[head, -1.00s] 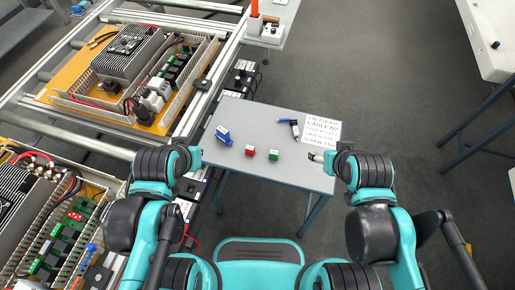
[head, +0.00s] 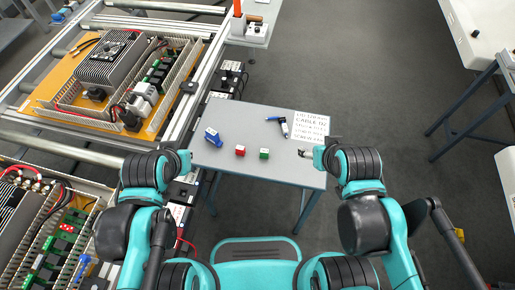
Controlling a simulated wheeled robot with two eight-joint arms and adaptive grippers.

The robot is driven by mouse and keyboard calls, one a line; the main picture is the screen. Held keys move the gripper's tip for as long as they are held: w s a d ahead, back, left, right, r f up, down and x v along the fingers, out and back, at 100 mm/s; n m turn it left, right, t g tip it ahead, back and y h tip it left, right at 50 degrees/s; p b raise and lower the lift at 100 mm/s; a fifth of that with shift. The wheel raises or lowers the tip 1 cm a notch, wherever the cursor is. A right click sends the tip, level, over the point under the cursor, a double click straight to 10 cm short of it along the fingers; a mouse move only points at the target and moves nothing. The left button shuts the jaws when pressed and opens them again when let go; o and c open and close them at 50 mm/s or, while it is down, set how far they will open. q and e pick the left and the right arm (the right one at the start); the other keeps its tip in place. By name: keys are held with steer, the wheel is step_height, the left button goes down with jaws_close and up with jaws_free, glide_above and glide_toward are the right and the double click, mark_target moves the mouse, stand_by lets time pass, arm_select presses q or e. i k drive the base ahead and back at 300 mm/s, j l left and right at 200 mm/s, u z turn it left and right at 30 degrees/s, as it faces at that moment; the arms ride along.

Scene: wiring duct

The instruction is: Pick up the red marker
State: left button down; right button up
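A small red block (head: 240,150), the only red item on the small grey table (head: 262,171), stands near the table's middle; it looks like the red marker. A green block (head: 264,154) stands just right of it. A blue object (head: 213,137) lies to its left. My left gripper (head: 187,160) is at the table's left edge, apart from the red block. My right gripper (head: 305,153) is near the table's right edge, apart from the blocks. Nothing shows in either gripper. Both are too small to tell open from shut.
A rail frame with wiring panels (head: 125,72) stands at left, close to the table. Grey floor (head: 385,100) is free at right.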

mark_target(240, 150)
steer(key=u, duration=2.75)
steer(key=z, duration=2.6)
steer(key=i+j, duration=0.1)
steer(key=i, duration=0.25)
steer(key=z, duration=0.05)
